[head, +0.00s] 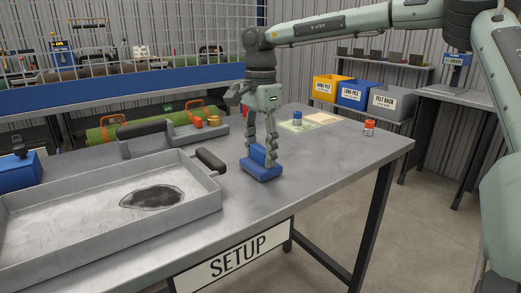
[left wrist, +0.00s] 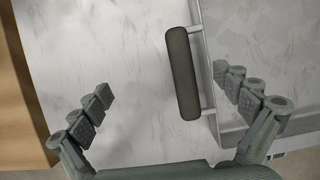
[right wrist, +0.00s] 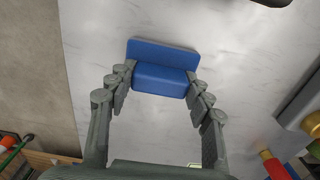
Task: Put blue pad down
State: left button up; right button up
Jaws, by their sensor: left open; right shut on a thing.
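The blue pad (head: 262,171) has a flat base with a raised block on top. My right gripper (head: 261,148) points down and is shut on the raised block. The pad is upright at the tabletop, right of the grey tray's handle; I cannot tell whether it touches the table (head: 330,160). In the right wrist view the pad (right wrist: 162,66) sits between the fingertips. My left gripper (left wrist: 168,92) is open and empty above a dark tray handle (left wrist: 182,74). It does not show in the head view.
The grey tray (head: 100,240) with a dark patch fills the table's left part. Behind it are a smaller tool tray (head: 175,143) and a green roll (head: 110,131). A blue-capped item (head: 297,117) stands on cards; a red-capped one (head: 370,127) stands farther right. The table's right front is clear.

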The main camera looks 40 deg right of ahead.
aim_at(261, 147)
jog(key=o, duration=1.3)
jog(key=shift+f, duration=0.15)
jog(key=shift+c, duration=0.2)
notch_tip(261, 147, up, 12)
jog(key=shift+r, duration=0.2)
jog(key=shift+o, duration=0.6)
jog(key=shift+s+d+f, duration=0.1)
jog(key=shift+s+d, duration=0.1)
jog(key=shift+s, duration=0.15)
notch_tip(261, 147, down, 7)
jog(key=shift+r, duration=0.2)
jog(key=shift+w+a+f, duration=0.1)
jog(key=shift+w+f, duration=0.1)
jog(key=shift+f, duration=1.2)
jog(key=shift+w+a+f, duration=0.1)
jog(key=shift+w+f, duration=0.1)
jog(key=shift+f, duration=1.2)
